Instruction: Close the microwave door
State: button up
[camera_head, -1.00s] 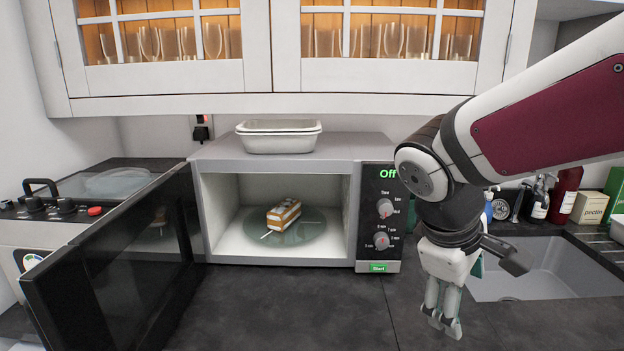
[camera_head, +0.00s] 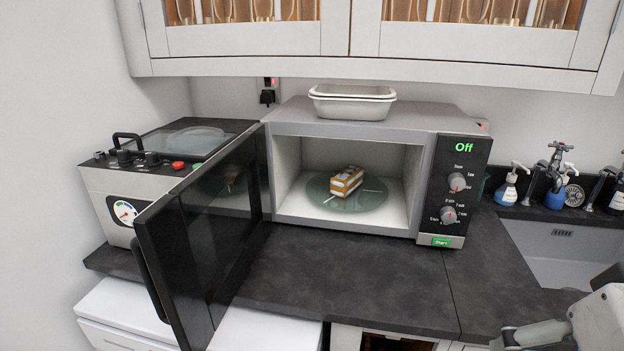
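The microwave (camera_head: 340,129) stands on the dark counter with its control panel at the right reading "Off". Its black door (camera_head: 200,240) is swung wide open to the left, jutting out toward me past the counter's front edge. The door handle (camera_head: 150,281) is on the door's outer left side. Inside, a cake slice (camera_head: 346,181) lies on the glass turntable (camera_head: 372,199). My gripper (camera_head: 505,340) is at the bottom right corner, partly cut off, far from the door. Its fingers are too cropped to show whether they are open or shut.
White dishes (camera_head: 352,103) sit on top of the microwave. A steel appliance with a gauge (camera_head: 108,192) stands left, behind the door. A sink (camera_head: 560,245) and bottles are at the right. The counter (camera_head: 340,280) before the microwave is clear. Glazed cabinets hang above.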

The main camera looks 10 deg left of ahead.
aim_at(224, 205)
jog(key=k+j, duration=0.1)
jog(key=j, duration=1.55)
jog(key=k+j, duration=0.15)
jog(key=j, duration=0.65)
jog(key=k+j+u, duration=0.15)
jog(key=u, duration=0.35)
jog(key=j, duration=0.1)
